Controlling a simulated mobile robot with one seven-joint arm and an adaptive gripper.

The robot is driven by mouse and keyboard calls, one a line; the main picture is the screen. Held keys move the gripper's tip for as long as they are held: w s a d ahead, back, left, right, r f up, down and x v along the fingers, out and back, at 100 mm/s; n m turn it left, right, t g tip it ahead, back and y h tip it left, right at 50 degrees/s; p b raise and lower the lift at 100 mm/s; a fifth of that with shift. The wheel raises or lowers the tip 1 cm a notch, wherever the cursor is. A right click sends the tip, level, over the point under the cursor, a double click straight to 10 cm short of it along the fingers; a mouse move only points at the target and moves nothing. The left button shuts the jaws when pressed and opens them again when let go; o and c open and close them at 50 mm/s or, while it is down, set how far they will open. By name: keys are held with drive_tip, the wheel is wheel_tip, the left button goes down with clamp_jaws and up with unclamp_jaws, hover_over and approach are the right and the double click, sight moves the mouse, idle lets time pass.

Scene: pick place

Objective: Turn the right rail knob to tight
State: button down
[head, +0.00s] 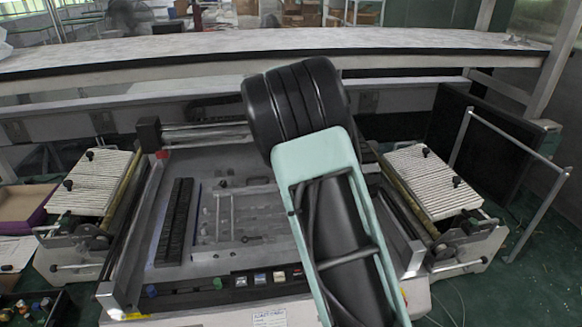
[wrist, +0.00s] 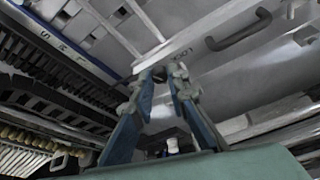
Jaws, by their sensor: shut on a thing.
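In the wrist view, my gripper (wrist: 163,76) has its two blue-grey fingers drawn close together. They are shut on a small dark piece, apparently the right rail knob (wrist: 160,73), beside a pale metal rail (wrist: 185,45). The fingers cover most of the knob, so its turn position cannot be told. In the head view, my arm crosses the right half of the machine and hides the gripper, the knob and much of the right rail.
The machine bed (head: 235,215) lies open left of my arm, with a black slotted strip (head: 174,222) on it. Ribbed side platforms stand left (head: 92,182) and right (head: 422,180), each with small black knobs. A long shelf (head: 180,52) spans the back. A metal handrail (head: 510,140) stands far right.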

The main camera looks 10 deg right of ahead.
drive_tip(key=m+h+p, duration=0.1)
drive_tip(key=m, duration=0.1)
drive_tip(key=m+g+p, duration=0.1)
drive_tip(key=m+p, duration=0.1)
drive_tip(key=m, duration=0.1)
drive_tip(key=shift+w+a+r+m+h, duration=0.2)
drive_tip(key=shift+m+h, duration=0.1)
drive_tip(key=shift+h, duration=0.1)
drive_tip(key=m+g+p, duration=0.1)
drive_tip(key=m, duration=0.1)
drive_tip(key=m+g+p, duration=0.1)
drive_tip(key=m, duration=0.2)
drive_tip(key=shift+w+a+f+h, duration=0.1)
drive_tip(key=shift+w+h, duration=0.05)
drive_tip(key=shift+h, duration=0.25)
drive_tip(key=shift+p, duration=0.3)
drive_tip(key=c, duration=1.9)
unclamp_jaws()
drive_tip(key=shift+f, duration=0.1)
drive_tip(key=v, duration=1.2)
drive_tip(key=shift+a, duration=0.1)
